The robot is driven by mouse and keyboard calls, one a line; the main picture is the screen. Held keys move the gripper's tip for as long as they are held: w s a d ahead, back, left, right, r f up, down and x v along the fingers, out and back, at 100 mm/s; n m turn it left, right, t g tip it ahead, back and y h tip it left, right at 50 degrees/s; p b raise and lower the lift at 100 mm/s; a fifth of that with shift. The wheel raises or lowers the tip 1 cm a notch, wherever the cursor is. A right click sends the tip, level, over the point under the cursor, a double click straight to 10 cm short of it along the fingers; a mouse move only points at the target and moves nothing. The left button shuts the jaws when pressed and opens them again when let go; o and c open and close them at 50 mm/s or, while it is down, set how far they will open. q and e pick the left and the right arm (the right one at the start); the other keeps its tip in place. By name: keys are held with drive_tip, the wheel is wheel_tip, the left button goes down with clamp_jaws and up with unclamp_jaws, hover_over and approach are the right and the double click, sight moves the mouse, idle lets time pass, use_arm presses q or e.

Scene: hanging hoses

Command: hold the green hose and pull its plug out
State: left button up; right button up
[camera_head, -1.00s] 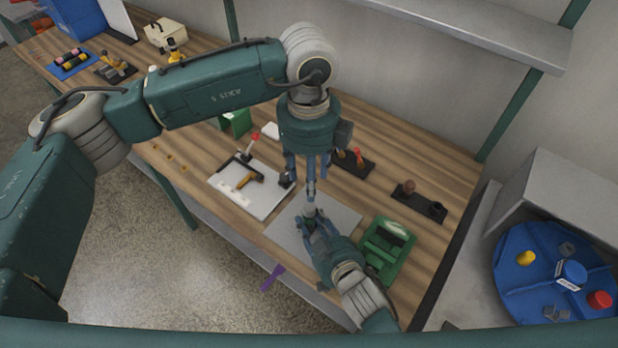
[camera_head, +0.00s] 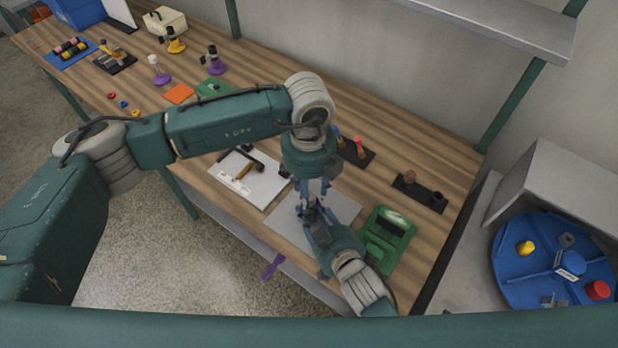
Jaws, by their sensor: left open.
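I cannot make out a green hose or its plug in the head view. My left gripper (camera_head: 311,195) points down over a grey mat (camera_head: 345,207) on the wooden bench; it is open, its fingertips very close to my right gripper. My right gripper (camera_head: 307,212) reaches in from the lower right over the same mat, and its jaws are too small and overlapped to read. The grippers hide whatever lies between them; I cannot tell whether they touch.
A green device (camera_head: 388,238) stands right of the mat. A white board (camera_head: 250,180) with a hammer lies to its left, and a black holder (camera_head: 420,193) to the right. A blue round tray (camera_head: 520,285) is at the far right. A purple item (camera_head: 272,265) shows by the bench's front edge.

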use_arm(q)
drive_tip(key=shift+f, duration=0.6)
clamp_jaws()
drive_tip(key=shift+r, duration=0.75)
idle(0.4)
drive_tip(key=shift+r, duration=2.2)
